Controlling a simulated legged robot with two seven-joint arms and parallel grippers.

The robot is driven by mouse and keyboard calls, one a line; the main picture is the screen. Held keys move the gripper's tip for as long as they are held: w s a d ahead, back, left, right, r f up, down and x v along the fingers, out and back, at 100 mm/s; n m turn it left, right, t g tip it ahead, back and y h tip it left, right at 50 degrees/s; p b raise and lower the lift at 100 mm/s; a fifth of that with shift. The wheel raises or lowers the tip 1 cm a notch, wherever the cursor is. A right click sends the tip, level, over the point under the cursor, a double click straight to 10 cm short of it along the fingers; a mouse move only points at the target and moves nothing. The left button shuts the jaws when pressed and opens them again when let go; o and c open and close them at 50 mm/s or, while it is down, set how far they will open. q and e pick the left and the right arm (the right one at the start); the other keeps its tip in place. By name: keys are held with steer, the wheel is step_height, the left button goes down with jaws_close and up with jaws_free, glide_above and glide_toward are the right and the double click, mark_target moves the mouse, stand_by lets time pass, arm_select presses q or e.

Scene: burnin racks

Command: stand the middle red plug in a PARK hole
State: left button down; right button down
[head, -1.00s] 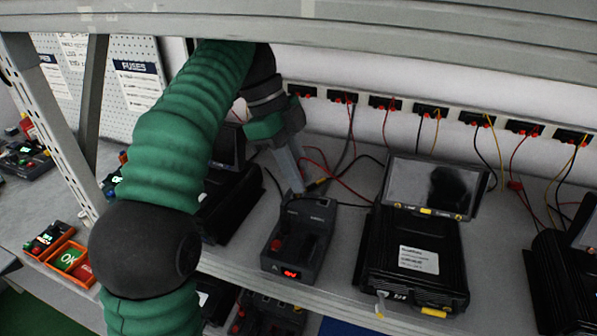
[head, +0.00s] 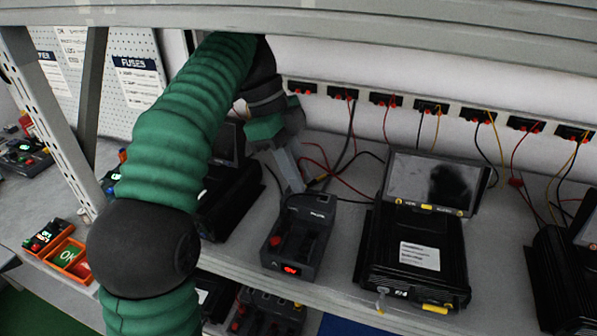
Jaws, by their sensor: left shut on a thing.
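My left gripper (head: 289,171) reaches down from the green sleeved arm, its pale fingers pointing at the far end of a small black box (head: 314,240). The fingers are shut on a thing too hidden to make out. A red lead (head: 325,171) and a black lead run close beside the fingertips. The box has a red knob (head: 275,241) at its left and a lit red display (head: 291,270) at its front. I cannot make out any PARK holes. Several red plugs (head: 390,103) sit in the wall sockets at the back. My right gripper is not in view.
A black unit with a tilted screen (head: 432,183) stands right of the small box, another (head: 228,198) to its left behind my arm. A grey shelf beam (head: 420,28) crosses overhead.

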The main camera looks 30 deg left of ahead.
arm_select(q)
steer(key=shift+f, duration=0.25)
steer(key=c, duration=1.3)
jaws_free()
steer(key=shift+o, duration=0.2)
steer(key=o, duration=0.4)
steer(key=shift+r, duration=0.1)
